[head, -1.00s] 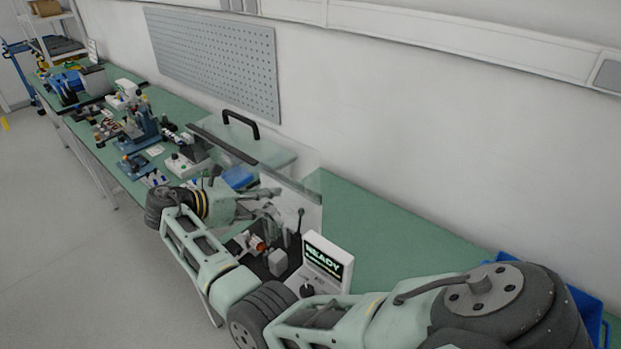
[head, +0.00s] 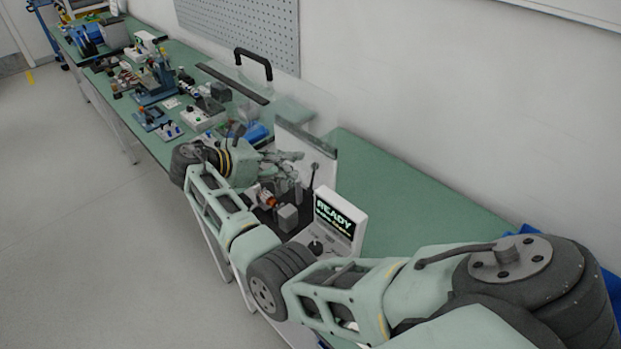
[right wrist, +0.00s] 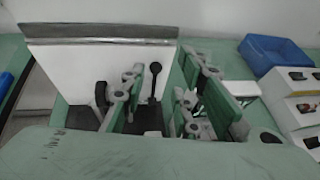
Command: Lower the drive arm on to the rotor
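The test station has a white screen (head: 340,216) reading READY. Beside it, on a dark base, is a small orange-red and metal part (head: 267,198), perhaps the rotor, next to a grey block (head: 288,217). A black lever with a round knob (head: 315,170), perhaps the drive arm, stands about upright behind them; it also shows in the right wrist view (right wrist: 155,82). My right gripper (head: 290,163) is open above the station, beside the lever. In the right wrist view, the lever shows in the gap between its fingers (right wrist: 158,100), apparently untouched. The rotor is hidden there. My left gripper is out of view.
A clear guard with a black handle (head: 254,60) stands behind the station, near a pale upright panel (right wrist: 90,68). A blue bin (right wrist: 275,54) lies at the right in the wrist view. Other devices crowd the bench at left. The green bench top (head: 400,190) right of the screen is clear.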

